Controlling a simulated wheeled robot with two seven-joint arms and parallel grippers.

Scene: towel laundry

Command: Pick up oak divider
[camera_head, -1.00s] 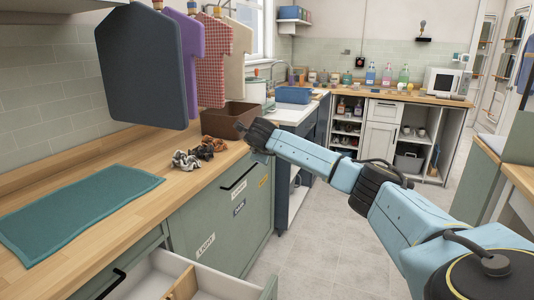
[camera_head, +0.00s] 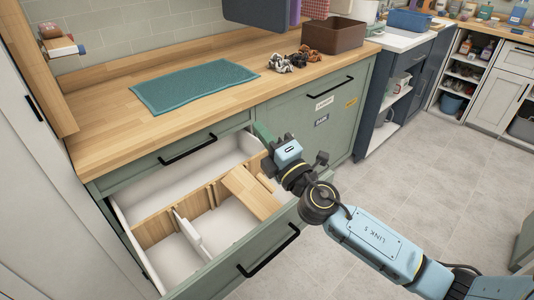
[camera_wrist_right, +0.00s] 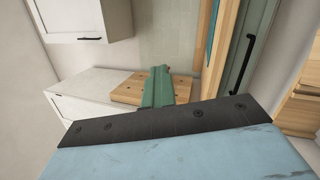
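The open drawer (camera_head: 278,239) below the counter holds oak pieces. A long oak divider (camera_head: 153,228) runs across its inside, and a broader light oak piece (camera_head: 250,192) lies at its right end. A small white partition (camera_head: 189,234) stands in front of the long strip. My right gripper (camera_head: 263,133) is over the drawer's back right corner, apart from the oak pieces as far as I can see. Its green tip also shows in the right wrist view (camera_wrist_right: 158,88), before a wooden board with dark dots (camera_wrist_right: 130,92). Its finger gap is not clear. My left gripper is out of view.
The oak counter (camera_head: 110,110) carries a teal towel (camera_head: 195,85), scrunchies (camera_head: 285,62) and a brown bin (camera_head: 333,34). A tall white cabinet (camera_head: 40,190) stands at left. The tiled floor (camera_head: 440,150) is clear at right.

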